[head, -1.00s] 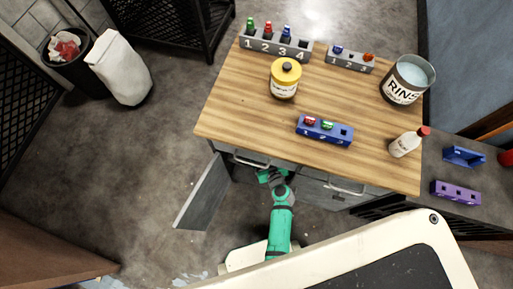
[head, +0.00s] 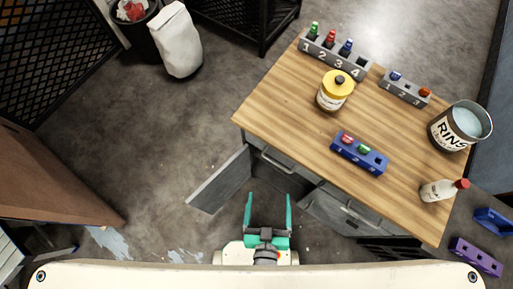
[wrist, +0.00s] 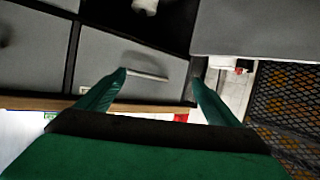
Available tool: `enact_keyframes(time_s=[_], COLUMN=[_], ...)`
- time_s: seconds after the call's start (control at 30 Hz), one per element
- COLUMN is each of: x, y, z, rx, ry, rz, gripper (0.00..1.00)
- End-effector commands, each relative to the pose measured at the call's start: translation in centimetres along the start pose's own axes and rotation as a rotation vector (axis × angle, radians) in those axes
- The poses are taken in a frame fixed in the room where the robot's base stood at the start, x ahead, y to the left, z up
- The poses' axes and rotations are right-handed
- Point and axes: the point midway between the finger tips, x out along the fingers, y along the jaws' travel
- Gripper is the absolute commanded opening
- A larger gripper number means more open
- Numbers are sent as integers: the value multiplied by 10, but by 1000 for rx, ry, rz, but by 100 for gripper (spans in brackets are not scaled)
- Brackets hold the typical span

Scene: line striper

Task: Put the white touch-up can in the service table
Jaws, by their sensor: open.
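The service table (head: 290,105) has a wooden top and grey fronts below it. Its grey door (head: 221,181) stands open at the left, beside a dark opening. In the wrist view the open door (wrist: 250,27) is at upper right. A small white object (wrist: 145,6), cut by the top edge, shows in the dark opening; it may be the white touch-up can, but I cannot tell for sure. My gripper (head: 268,197) is open and empty, in front of the table and apart from it. In the wrist view its fingers (wrist: 159,76) frame a drawer front with a handle.
On the tabletop are a yellow-lidded jar (head: 335,90), a blue rack (head: 359,154), grey racks (head: 334,53) (head: 405,89), a rinse bucket (head: 460,125) and a white red-capped bottle (head: 438,190). A white bag (head: 176,42) stands at upper left.

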Motion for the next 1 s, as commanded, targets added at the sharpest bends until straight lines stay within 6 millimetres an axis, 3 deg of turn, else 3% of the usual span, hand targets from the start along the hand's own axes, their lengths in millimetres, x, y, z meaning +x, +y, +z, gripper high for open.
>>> enact_keyframes(time_s=[0.03, 0.2, 0.33, 0.73, 0.8, 0.93, 1.0], x=[-18, -54, -67, -69, -69, -69, -69], y=[-6, -22, -28, -29, -29, -29, -29], z=[-19, -73, -94, -98, -98, -98, -98], rx=[6, 38, 52, 56, 56, 55, 55], ry=[21, 92, 119, 124, 124, 124, 124], rz=[-14, -55, -73, -77, -77, -77, -77], gripper=[86, 86, 86, 86, 100, 100, 83])
